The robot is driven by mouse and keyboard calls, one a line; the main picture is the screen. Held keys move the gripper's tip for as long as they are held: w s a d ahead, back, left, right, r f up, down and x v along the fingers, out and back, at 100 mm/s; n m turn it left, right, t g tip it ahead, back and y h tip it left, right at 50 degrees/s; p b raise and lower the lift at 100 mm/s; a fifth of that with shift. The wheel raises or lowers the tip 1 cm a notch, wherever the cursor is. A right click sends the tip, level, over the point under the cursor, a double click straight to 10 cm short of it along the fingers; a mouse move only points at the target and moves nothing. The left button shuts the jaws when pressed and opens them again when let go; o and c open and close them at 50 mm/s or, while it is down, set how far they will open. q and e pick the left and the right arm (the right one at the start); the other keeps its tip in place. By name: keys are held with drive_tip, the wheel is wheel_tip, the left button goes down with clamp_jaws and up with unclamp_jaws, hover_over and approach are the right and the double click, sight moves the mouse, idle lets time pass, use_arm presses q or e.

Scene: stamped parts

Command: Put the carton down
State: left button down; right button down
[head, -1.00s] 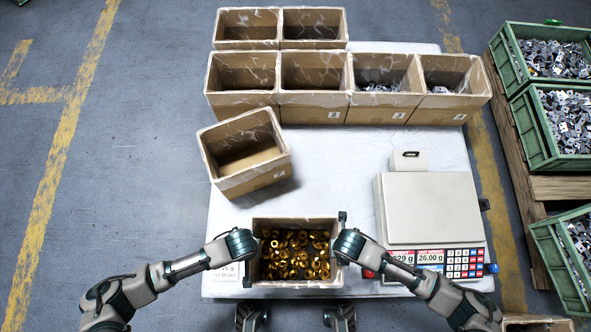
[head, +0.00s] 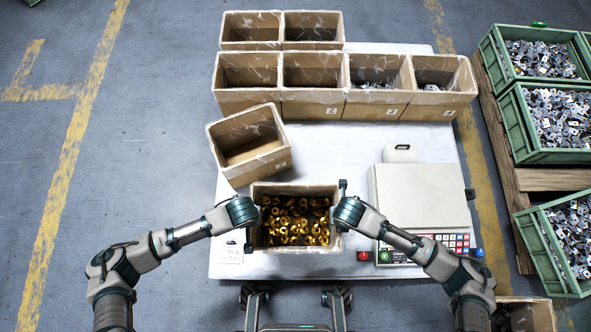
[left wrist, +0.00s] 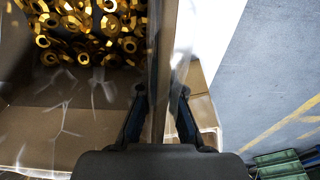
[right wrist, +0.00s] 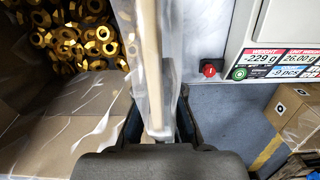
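The carton (head: 293,248) is an open brown box with shiny brass nut-like parts (head: 295,220) in it. It is upright near the front of the white table, between my two hands. My left gripper (head: 250,214) is shut on its left wall; the left wrist view shows the wall between the fingers (left wrist: 160,108). My right gripper (head: 338,212) is shut on its right wall, which also runs between the fingers in the right wrist view (right wrist: 157,112). The carton's underside is hidden, so I cannot tell whether it touches the table.
An empty, turned carton (head: 250,165) stands just behind. Rows of cartons (head: 330,105) fill the table's back. Bare table (head: 340,150) lies between. Green crates (head: 545,155) stand far right.

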use_arm(q)
drive_tip(key=shift+w+r, duration=0.15)
drive_tip(key=shift+r, duration=0.1)
use_arm(e)
drive_tip(key=shift+w+r, duration=0.25)
